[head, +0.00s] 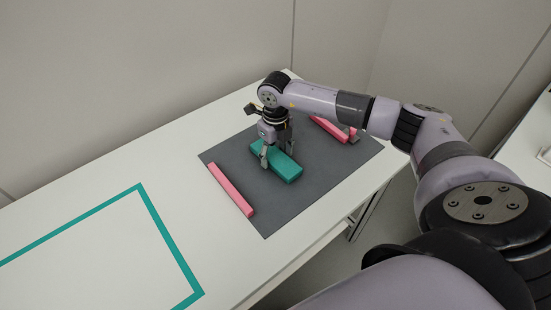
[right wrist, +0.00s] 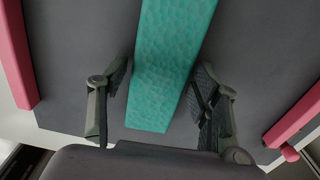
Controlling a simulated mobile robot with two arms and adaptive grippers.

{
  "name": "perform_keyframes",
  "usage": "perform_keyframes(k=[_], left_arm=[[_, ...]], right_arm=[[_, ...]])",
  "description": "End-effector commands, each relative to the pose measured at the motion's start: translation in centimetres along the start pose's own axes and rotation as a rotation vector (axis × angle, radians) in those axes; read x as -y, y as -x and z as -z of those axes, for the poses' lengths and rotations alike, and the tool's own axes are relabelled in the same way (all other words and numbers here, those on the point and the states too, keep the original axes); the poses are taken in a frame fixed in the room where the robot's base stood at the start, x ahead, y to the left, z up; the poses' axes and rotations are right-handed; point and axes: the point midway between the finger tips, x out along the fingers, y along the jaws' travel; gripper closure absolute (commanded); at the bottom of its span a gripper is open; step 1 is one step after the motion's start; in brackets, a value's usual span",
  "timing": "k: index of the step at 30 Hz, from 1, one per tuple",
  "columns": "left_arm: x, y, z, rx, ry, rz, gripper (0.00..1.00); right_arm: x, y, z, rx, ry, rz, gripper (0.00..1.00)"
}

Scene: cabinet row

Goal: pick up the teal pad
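The teal pad (head: 287,171) is a long block lying on a dark grey mat (head: 275,212) between two pink bars. It also shows in the right wrist view (right wrist: 167,62), running up between the fingers. My right gripper (head: 270,152) points down over the pad. In the right wrist view my right gripper (right wrist: 161,82) is open, one finger on each long side of the pad. The fingertips are very close to its sides; I cannot tell whether they touch. My left gripper is not in view.
One pink bar (head: 230,190) lies on the mat's left side, another (head: 328,128) at its far right side. A teal outlined rectangle (head: 166,232) marks the white table (head: 110,180) at left. Its inside is clear. A wall stands behind the table.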

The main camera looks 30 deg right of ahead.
Motion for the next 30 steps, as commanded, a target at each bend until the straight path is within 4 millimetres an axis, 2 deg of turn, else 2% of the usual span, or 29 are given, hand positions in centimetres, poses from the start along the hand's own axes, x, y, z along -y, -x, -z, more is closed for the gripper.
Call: perform_keyframes(k=[12, 20, 26, 30], left_arm=[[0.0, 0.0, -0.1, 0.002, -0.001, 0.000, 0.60], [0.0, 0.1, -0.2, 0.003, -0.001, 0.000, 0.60], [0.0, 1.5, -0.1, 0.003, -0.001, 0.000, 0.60], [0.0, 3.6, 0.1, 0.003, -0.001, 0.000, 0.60]], right_arm=[[0.0, 0.0, 0.0, 0.000, 0.000, 0.000, 0.71], [0.0, 0.2, 0.0, 0.000, 0.000, 0.000, 0.71], [0.0, 1.9, 0.0, 0.001, -0.001, 0.000, 0.71], [0.0, 4.8, -0.1, 0.003, -0.001, 0.000, 0.71]])
